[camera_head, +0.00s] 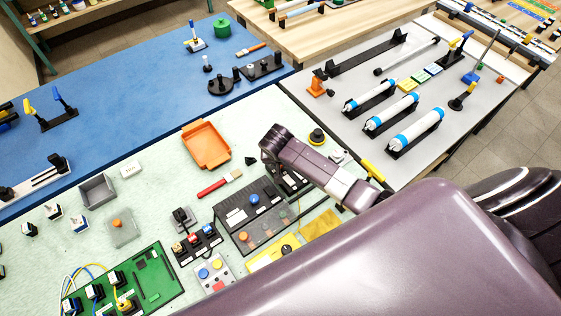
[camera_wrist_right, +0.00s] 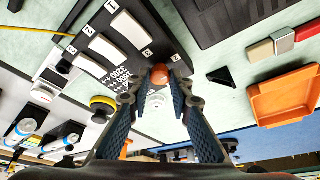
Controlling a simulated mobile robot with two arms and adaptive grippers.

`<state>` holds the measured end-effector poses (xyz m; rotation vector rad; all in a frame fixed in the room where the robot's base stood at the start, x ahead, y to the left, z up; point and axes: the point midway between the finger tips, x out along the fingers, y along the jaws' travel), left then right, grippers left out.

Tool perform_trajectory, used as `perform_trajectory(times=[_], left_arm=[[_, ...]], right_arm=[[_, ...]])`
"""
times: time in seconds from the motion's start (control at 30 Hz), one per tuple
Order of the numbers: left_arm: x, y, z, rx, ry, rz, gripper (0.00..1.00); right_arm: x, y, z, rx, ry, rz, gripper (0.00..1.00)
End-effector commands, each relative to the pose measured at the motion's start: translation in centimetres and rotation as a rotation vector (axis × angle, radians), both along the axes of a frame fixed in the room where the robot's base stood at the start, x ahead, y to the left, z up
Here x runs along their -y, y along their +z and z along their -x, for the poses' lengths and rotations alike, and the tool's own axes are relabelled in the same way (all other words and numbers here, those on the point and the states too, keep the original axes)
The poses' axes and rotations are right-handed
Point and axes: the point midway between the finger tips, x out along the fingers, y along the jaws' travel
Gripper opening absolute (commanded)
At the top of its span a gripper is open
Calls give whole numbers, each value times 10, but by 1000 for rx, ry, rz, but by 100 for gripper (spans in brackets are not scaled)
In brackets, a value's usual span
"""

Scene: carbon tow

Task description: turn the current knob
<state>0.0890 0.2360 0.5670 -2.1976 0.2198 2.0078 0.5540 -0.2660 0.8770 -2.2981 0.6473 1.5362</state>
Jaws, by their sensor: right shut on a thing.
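In the right wrist view an orange-red knob (camera_wrist_right: 158,76) sits between my right gripper's fingertips (camera_wrist_right: 157,84). The fingers are shut on its sides. The knob is at the edge of a dark panel (camera_wrist_right: 165,38) with white label plates and printed numbers. I cannot read a knob name there. In the head view my right gripper (camera_head: 274,150) is over the far end of a dark panel (camera_head: 291,183), and it and its arm hide the knob. My left gripper is not in view.
A dark grey box (camera_head: 232,217) with a blue knob stands beside the panel. A green circuit board (camera_head: 152,275) lies at lower left.

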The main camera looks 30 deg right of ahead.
Motion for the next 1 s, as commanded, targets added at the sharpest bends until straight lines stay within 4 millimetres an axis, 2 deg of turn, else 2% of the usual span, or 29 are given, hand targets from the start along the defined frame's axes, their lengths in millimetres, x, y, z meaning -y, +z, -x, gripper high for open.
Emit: perform_trajectory(times=[0.57, 1.0], left_arm=[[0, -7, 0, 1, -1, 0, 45], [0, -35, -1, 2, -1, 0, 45]], right_arm=[[-5, -2, -4, -2, -547, -3, 0], [-6, -4, -8, -1, -964, -2, 0]])
